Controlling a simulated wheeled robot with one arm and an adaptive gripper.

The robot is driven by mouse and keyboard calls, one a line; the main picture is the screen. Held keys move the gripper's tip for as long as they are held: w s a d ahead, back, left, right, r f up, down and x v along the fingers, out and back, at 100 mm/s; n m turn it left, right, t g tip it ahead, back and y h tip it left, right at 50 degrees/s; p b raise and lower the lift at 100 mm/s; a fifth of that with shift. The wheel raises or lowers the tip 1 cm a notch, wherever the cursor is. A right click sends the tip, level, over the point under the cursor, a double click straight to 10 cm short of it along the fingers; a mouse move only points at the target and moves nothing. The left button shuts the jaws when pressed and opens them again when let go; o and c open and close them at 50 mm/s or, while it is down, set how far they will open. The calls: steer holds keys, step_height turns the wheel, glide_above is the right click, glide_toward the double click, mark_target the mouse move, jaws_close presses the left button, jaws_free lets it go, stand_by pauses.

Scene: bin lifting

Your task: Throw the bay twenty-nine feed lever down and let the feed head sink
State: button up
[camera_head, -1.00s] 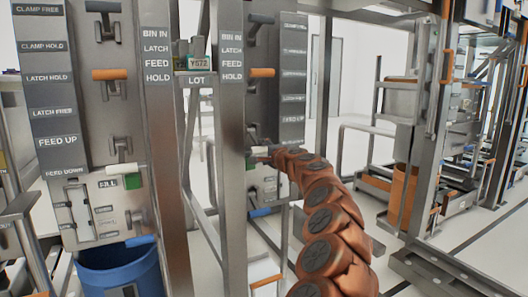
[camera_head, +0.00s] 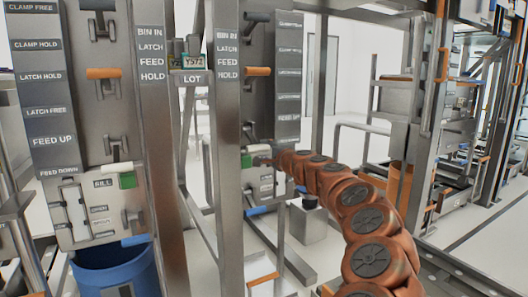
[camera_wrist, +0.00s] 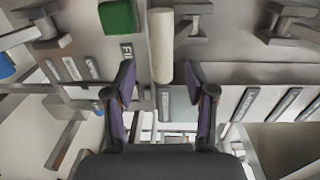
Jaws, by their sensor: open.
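My gripper (camera_wrist: 159,78) is open in the wrist view, its two dark fingers apart. A white lever handle (camera_wrist: 161,42) lies ahead and between the fingertips, not gripped. A green block (camera_wrist: 117,17) sits beside it, near a FILL label (camera_wrist: 127,50). In the head view my arm reaches to the right bay's panel (camera_head: 257,100), where the white handle (camera_head: 258,149) shows above a green block (camera_head: 246,160); the gripper there is small and unclear. The left bay's white lever (camera_head: 117,167) is level with the FEED DOWN label (camera_head: 59,170). I cannot read a bay number.
Orange levers (camera_head: 104,73) (camera_head: 257,71) and black levers stand above on both panels. A steel post (camera_head: 228,160) rises just left of my arm. A blue bin (camera_head: 115,270) stands below the left panel. Further frames stand at the right, with open floor (camera_head: 470,260) before them.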

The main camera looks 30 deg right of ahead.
steer(key=s, duration=0.6)
steer(key=shift+s+a+r, duration=0.15)
steer(key=shift+s+a, duration=0.2)
steer(key=shift+s, duration=0.05)
stand_by(0.7)
